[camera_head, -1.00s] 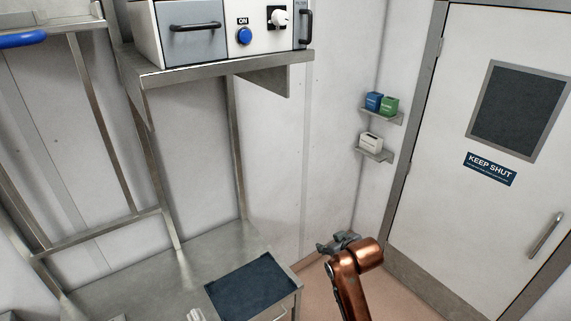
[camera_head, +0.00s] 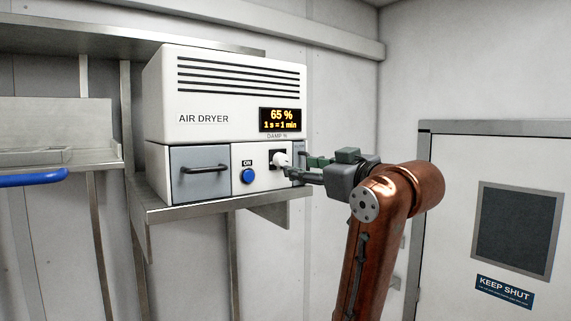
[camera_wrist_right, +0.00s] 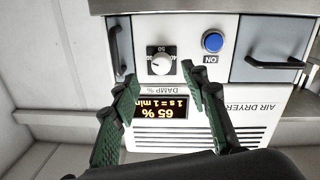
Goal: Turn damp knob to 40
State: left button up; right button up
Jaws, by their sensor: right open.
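The air dryer (camera_head: 225,95) stands on a steel shelf. Its white damp knob (camera_head: 281,160) sits on a dark plate at the front right, under a lit display (camera_head: 280,119) reading 65 %. The wrist view shows the dryer upside down, with the whole knob (camera_wrist_right: 160,63) and small scale numbers that are hard to read. My right gripper (camera_head: 301,170) is open in front of the knob, coming from the right. In the wrist view its green fingertips (camera_wrist_right: 161,88) are spread wider than the knob, with nothing between them. My left gripper is not in view.
A blue ON button (camera_head: 248,175) and a drawer with a dark handle (camera_head: 205,169) lie left of the knob. Another dark handle (camera_wrist_right: 116,50) is close beside the knob on its other side. The steel shelf (camera_head: 215,208) runs below the dryer. A door (camera_head: 450,210) stands at the right.

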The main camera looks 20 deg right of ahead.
aim_at(284, 161)
jog(key=p+x, duration=0.1)
jog(key=x, duration=0.1)
jog(key=p+x, duration=0.1)
jog(key=x, duration=0.1)
jog(key=r+p+x, duration=0.1)
jog(key=x, duration=0.1)
jog(key=shift+w+a+p, duration=0.15)
jog(key=shift+a+p, duration=0.05)
jog(key=shift+p, duration=0.1)
jog(key=shift+w+a+f, duration=0.15)
jog(key=shift+w+f, duration=0.05)
jog(key=shift+w, duration=0.45)
jog(key=shift+c, duration=0.3)
grip_shut()
